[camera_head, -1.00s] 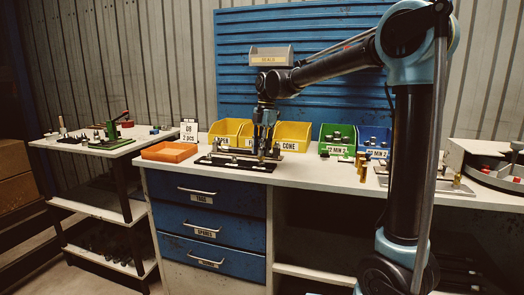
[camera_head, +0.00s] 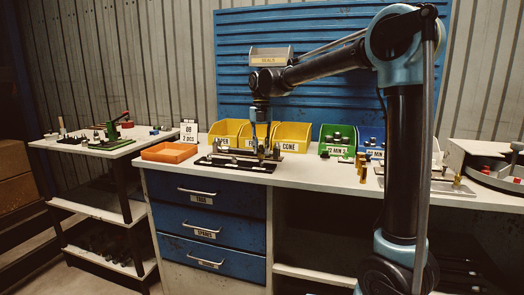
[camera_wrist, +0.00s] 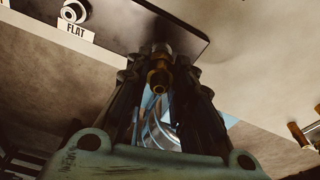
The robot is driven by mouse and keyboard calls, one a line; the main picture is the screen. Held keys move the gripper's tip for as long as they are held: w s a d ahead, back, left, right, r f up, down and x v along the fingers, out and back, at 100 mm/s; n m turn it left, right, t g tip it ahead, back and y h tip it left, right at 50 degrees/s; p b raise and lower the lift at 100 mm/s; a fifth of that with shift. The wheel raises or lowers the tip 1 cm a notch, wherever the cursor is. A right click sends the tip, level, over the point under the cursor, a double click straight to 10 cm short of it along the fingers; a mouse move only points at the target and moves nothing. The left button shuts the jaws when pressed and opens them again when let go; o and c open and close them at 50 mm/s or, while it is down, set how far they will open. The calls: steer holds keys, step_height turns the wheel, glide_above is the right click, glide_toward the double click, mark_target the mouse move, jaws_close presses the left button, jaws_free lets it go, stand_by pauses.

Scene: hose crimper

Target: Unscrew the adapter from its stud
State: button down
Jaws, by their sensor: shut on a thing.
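My gripper (camera_wrist: 160,82) is shut on the adapter, one finger on each side. In the head view my gripper (camera_head: 262,152) points down over the black plate (camera_head: 228,163) at the front of the bench, right of its middle. The stud's thread is hidden, so I cannot tell how far the adapter is screwed on.
A ring-shaped fitting (camera_wrist: 74,11) stands by a "FLAT" label on the plate. Yellow bins (camera_head: 292,136) stand behind, an orange tray (camera_head: 170,152) left, and green (camera_head: 337,140) and blue bins right. Brass pieces (camera_head: 361,168) stand on the bench to the right.

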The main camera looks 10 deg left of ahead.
steer(key=shift+r, duration=3.6)
